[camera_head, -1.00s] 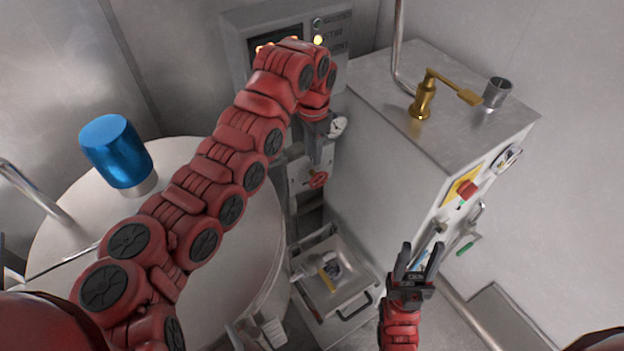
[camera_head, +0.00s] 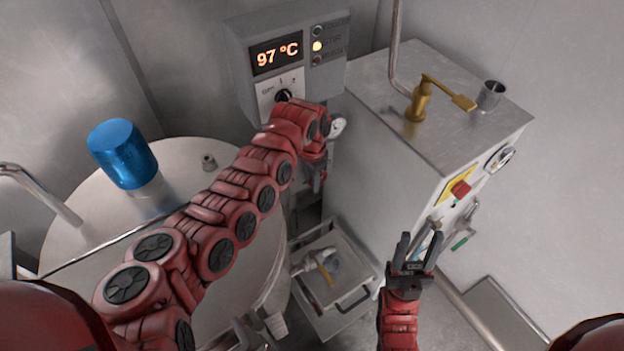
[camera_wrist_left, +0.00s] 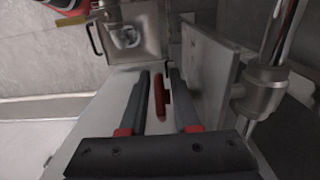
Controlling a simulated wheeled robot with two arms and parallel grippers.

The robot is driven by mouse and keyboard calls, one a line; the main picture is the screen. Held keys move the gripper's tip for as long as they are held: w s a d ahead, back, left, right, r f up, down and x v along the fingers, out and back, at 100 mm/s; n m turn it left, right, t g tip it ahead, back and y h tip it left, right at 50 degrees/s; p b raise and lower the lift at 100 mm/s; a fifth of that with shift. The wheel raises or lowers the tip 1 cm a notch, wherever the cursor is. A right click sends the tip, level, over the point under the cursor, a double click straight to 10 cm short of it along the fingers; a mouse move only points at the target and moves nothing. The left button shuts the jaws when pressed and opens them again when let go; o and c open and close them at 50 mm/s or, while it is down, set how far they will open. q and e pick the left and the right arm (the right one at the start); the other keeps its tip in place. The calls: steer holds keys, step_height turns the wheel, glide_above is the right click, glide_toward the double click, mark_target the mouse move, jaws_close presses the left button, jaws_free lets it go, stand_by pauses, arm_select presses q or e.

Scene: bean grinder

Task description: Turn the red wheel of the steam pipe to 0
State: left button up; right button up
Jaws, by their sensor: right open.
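The red wheel (camera_wrist_left: 160,97) shows edge-on in the left wrist view, between the two fingers of my left gripper (camera_wrist_left: 161,95). The fingers are apart, with a gap visible beside the wheel. In the head view my left gripper (camera_head: 319,172) points down in front of the pipe and mostly hides the wheel. A round white gauge (camera_head: 338,127) sits just above and right of it; its reading is too small to tell. My right gripper (camera_head: 415,250) is open and empty at the lower middle right.
A control box (camera_head: 283,50) reading 97 °C is behind my left arm. A metal cabinet (camera_head: 425,105) with a brass tap (camera_head: 422,103) stands to the right. A metal tray (camera_head: 335,290) lies below. A round tank (camera_head: 185,230) with a blue cylinder (camera_head: 122,153) is at left.

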arm_select(q)
jaws_close()
steer(key=f+b, duration=0.1)
steer(key=b, duration=0.4)
steer(key=shift+y, duration=0.4)
steer(key=b, duration=0.4)
steer(key=g+y+b, duration=0.1)
steer(key=b, duration=0.4)
steer(key=shift+w+a+r+y+b, duration=0.1)
steer(key=shift+w+r+y+b, duration=0.05)
steer(key=shift+r+y+b, duration=0.2)
steer(key=shift+r+g, duration=0.3)
steer(key=shift+r, duration=0.15)
jaws_free()
